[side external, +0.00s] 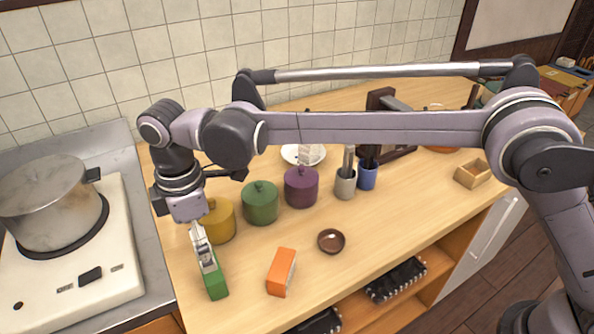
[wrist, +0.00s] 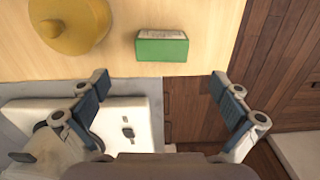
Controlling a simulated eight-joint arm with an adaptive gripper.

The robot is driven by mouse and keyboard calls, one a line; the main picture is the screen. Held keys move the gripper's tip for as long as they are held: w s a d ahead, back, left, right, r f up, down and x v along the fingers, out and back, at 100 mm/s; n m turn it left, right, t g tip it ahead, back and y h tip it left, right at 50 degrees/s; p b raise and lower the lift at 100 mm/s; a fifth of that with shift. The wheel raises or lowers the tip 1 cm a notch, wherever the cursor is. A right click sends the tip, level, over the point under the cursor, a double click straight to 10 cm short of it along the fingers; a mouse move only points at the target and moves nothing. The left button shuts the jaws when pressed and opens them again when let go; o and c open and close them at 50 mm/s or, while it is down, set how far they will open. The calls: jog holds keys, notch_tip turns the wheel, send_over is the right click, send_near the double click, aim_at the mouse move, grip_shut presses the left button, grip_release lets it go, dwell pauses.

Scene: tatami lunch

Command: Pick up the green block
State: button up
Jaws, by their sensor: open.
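The green block (side external: 217,284) stands on the wooden counter near its front left edge in the side view. In the wrist view the green block (wrist: 162,48) lies ahead of the fingertips, between their lines, with a pale label on one face. My gripper (side external: 205,258) points down close to the block in the side view, with its fingers overlapping the block's top. In the wrist view my gripper (wrist: 155,88) is spread wide with nothing between the fingers. Whether a finger touches the block cannot be told.
An orange block (side external: 281,271) and a small brown bowl (side external: 331,241) are to the right. Yellow (side external: 217,220), green (side external: 260,203) and purple (side external: 300,187) lidded pots stand behind. A steel pot (side external: 50,203) sits on the stove at left. Counter between the blocks is clear.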

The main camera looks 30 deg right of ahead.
aim_at(213, 275)
notch_tip(213, 275, down, 10)
jog(key=shift+s+r, duration=0.15)
jog(key=shift+r, duration=0.1)
dwell(0.3)
jog(key=c, duration=1.2)
